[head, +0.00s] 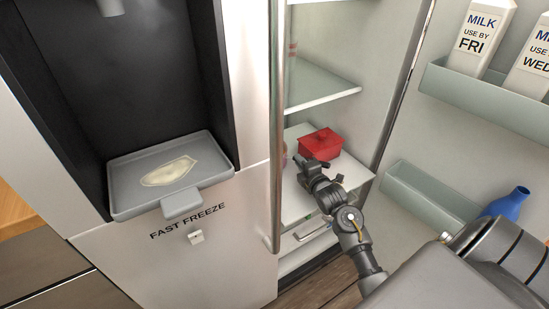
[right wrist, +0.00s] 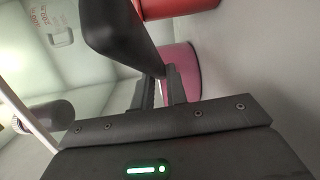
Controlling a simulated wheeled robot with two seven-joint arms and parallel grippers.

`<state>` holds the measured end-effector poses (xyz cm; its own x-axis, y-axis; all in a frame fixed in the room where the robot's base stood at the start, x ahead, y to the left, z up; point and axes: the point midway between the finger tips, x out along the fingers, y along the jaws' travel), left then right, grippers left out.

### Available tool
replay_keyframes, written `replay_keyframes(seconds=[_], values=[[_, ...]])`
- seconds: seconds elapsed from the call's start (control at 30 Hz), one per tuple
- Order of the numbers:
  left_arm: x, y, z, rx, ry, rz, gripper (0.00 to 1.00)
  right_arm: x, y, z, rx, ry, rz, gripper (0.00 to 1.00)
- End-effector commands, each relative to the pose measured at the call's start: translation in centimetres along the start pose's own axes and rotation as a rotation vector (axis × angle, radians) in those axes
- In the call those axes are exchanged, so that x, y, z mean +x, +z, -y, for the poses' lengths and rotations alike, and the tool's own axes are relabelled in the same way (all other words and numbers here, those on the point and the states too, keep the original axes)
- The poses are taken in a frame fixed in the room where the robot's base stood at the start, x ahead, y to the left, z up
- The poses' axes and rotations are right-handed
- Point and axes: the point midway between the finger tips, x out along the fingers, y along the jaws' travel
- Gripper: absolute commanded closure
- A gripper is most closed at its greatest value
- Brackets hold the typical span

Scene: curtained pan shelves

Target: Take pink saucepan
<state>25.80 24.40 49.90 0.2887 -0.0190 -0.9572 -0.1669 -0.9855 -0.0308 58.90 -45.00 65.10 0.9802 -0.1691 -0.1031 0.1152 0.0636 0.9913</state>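The pink saucepan (right wrist: 183,72) shows in the right wrist view just beyond my fingertips, partly hidden by them. A dark, rounded piece that looks like its handle runs from it toward the upper left, close to the camera. In the head view only a small pinkish edge (head: 284,155) shows beside the fridge door's edge, left of my gripper. My right gripper (head: 306,168) is over the fridge's middle shelf. Its fingers (right wrist: 162,92) have a narrow gap between them, and whether they hold the handle is unclear. My left gripper is not in view.
A glass shelf (head: 318,88) is above. The door's metal edge (head: 277,130) stands at the left. Door bins with milk cartons (head: 482,35) and a blue bottle (head: 508,204) are at the right.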

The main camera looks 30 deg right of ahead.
Motion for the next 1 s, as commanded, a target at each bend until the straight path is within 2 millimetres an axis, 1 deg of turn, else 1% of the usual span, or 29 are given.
replay_keyframes(seconds=[0.03, 0.1, 1.0], values=[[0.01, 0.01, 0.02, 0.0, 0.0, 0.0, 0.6, -0.01, 0.0, 0.03, 0.0, -0.001, 0.0, 0.94], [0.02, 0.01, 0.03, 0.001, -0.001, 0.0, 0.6, -0.01, 0.0, 0.03, 0.0, -0.001, 0.0, 1.0], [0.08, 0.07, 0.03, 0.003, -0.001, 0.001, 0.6, -0.02, -0.02, 0.08, 0.0, -0.002, -0.001, 1.0]])
